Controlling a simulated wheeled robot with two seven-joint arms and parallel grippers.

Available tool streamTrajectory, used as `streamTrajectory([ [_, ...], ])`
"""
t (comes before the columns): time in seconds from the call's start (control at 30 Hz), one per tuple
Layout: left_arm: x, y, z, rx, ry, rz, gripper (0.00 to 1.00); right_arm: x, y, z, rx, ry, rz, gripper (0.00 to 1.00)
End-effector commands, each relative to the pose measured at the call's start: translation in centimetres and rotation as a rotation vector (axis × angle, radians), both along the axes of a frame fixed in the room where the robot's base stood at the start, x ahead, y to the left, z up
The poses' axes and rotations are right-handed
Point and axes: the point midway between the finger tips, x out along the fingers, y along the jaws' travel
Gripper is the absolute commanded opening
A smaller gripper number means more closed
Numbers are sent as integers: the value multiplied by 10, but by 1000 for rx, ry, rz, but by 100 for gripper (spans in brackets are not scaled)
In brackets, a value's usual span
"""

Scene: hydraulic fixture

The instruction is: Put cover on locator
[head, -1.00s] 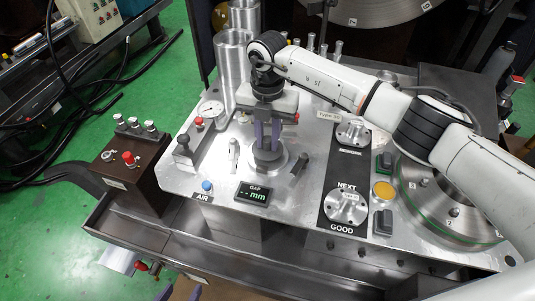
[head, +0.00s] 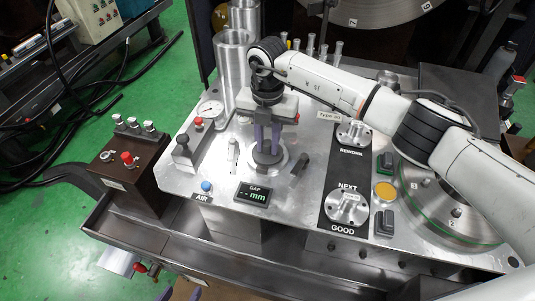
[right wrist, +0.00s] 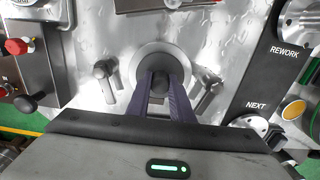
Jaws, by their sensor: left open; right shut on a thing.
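The dark round cover (head: 267,155) with a knob on top sits over the silver round locator (head: 281,163) in the middle of the metal plate. My right gripper (head: 268,141) points down and is shut on the cover's knob. In the right wrist view the fingers (right wrist: 167,90) are around the dark knob (right wrist: 172,70), above the silver ring (right wrist: 158,50). Whether the cover is fully seated is hidden. Fingertips of my left gripper (head: 181,293) just show at the bottom edge, open and away from the plate.
Lever clamps (head: 233,154) (head: 299,168) flank the locator. A dial gauge (head: 210,110) and tall silver cylinders (head: 233,65) stand behind left. A GAP display (head: 253,196) is in front. Silver flanged parts lie at REWORK (head: 354,134) and GOOD (head: 346,206). A round turntable (head: 450,215) is at right.

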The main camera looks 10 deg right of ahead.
Motion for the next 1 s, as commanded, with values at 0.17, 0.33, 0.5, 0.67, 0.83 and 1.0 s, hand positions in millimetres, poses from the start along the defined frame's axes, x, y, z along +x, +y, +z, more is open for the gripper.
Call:
streamTrajectory([
  [0.17,0,0,-3,0,1,0,48,0,0,-4,0,0,0,0],
  [0.33,0,0,-3,0,1,0,48,0,0,-4,0,0,0,0],
  [0.5,0,0,-3,0,2,0,48,0,0,-4,0,0,0,0],
  [0.67,-1,0,-3,0,2,0,48,0,0,-4,-1,0,0,0],
  [0.83,-1,0,-4,0,2,0,48,0,0,-5,-1,0,0,22],
  [1.0,-1,0,-3,0,2,0,48,0,0,-5,0,0,0,42],
])
